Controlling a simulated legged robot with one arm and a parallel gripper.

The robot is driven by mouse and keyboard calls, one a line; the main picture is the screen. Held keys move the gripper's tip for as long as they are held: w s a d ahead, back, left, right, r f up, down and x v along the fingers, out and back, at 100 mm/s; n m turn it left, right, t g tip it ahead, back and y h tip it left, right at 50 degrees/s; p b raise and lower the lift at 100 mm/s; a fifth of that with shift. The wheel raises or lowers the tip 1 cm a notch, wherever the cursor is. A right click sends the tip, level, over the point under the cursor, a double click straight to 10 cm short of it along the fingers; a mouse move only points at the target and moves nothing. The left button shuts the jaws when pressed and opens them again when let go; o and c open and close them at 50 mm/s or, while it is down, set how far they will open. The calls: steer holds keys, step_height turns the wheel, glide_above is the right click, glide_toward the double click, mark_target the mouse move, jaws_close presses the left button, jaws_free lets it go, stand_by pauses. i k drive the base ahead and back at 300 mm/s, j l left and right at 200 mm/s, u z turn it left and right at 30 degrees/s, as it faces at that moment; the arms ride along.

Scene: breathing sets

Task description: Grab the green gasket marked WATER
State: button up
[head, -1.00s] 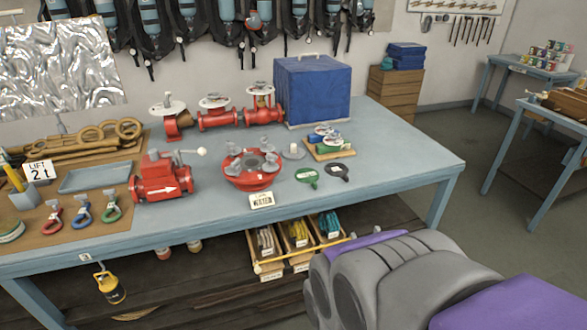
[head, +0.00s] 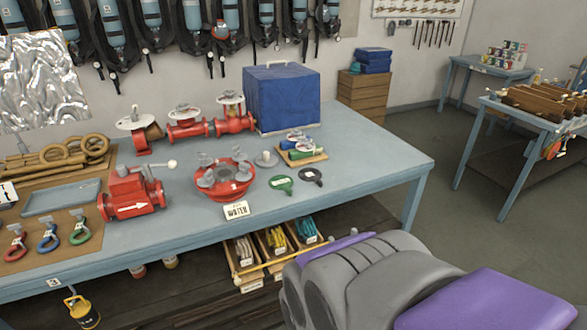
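A green gasket (head: 281,185), flat and round with a small tab, lies on the blue-grey workbench (head: 365,167). Any lettering on it is too small to read. A dark gasket (head: 311,176) of similar shape lies just to its right. A white card reading WATER (head: 236,210) stands at the bench's front edge, in front of a round red flange (head: 238,190) with bolts. My gripper is not in view; only grey and purple parts of my own body show at the lower right.
Behind the gaskets is a small wooden board (head: 301,155) with green and blue fittings. A blue box (head: 282,97) stands at the back. A red valve (head: 130,196) sits left. Trays (head: 246,262) of parts sit below the bench. The bench's right end is clear.

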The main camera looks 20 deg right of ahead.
mark_target(280, 182)
steer(key=i+j, duration=0.3)
steer(key=j, duration=0.15)
steer(key=i+j, duration=0.3)
steer(key=j, duration=0.15)
steer(key=j+z, duration=0.1)
steer(key=z, duration=2.15)
